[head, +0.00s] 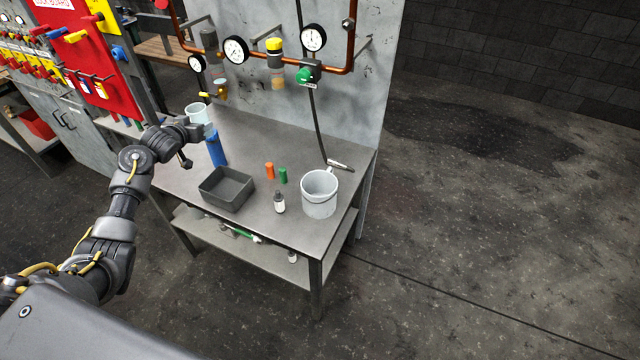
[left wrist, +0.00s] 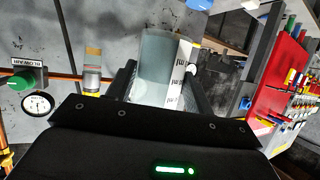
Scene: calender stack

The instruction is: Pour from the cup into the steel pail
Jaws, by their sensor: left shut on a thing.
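The cup (head: 197,112), pale blue and translucent, is near the back left of the workbench in the head view, looking roughly upright. My left gripper (head: 192,132) is shut on it. In the left wrist view the cup (left wrist: 156,62) stands between the two dark fingers (left wrist: 160,92), with a white strip of dark lettering along its side. Its contents and its base are hidden. The steel pail (head: 319,197), light grey with a wire handle, stands upright near the bench's right end, well apart from the cup. My right gripper is not in view.
A gauge panel (head: 290,100) with copper pipes rises behind. A hose hangs near the pail.

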